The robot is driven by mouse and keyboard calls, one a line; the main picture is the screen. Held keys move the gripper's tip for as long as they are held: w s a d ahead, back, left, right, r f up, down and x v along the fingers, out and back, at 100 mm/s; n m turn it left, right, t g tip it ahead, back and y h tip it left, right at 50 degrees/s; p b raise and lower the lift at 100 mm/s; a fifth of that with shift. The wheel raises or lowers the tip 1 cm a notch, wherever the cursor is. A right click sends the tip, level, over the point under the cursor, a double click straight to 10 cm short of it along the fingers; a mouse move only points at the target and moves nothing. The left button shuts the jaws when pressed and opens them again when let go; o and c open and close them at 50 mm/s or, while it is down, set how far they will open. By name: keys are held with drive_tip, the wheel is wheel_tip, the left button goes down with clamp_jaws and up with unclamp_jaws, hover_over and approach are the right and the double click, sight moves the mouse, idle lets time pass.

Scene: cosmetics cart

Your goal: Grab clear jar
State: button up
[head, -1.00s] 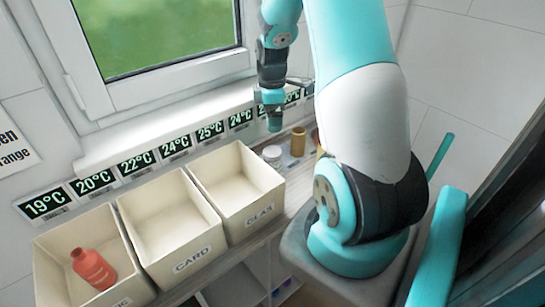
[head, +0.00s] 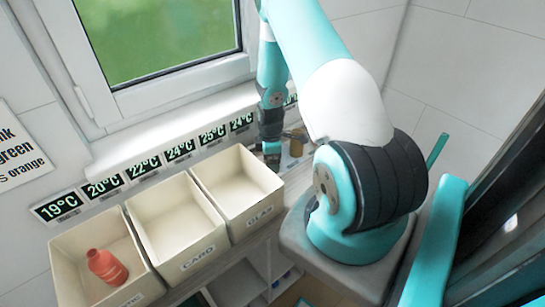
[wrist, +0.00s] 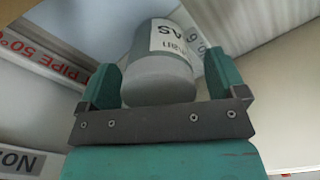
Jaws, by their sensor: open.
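The clear jar (wrist: 160,72) shows in the wrist view as a pale grey cylinder with a printed white label. It lies between the two teal fingers of my gripper (wrist: 163,88). The left finger looks close to or against the jar, and a small gap shows at the right finger. My gripper is open. In the head view my gripper (head: 271,152) is down at the shelf just beyond the right-hand bin, and it hides most of the jar there.
Three cream bins stand in a row: the left one (head: 72,246) holds a red bottle (head: 106,266), the middle one (head: 160,262) and right one (head: 235,225) are empty. A brown container (head: 297,143) stands right of my gripper. Temperature signs (head: 180,151) and a window ledge run behind.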

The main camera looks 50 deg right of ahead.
drive_tip(key=shift+f, duration=0.7)
drive_tip(key=c, duration=1.1)
drive_tip(key=shift+o, duration=0.2)
drive_tip(key=shift+r, duration=0.1)
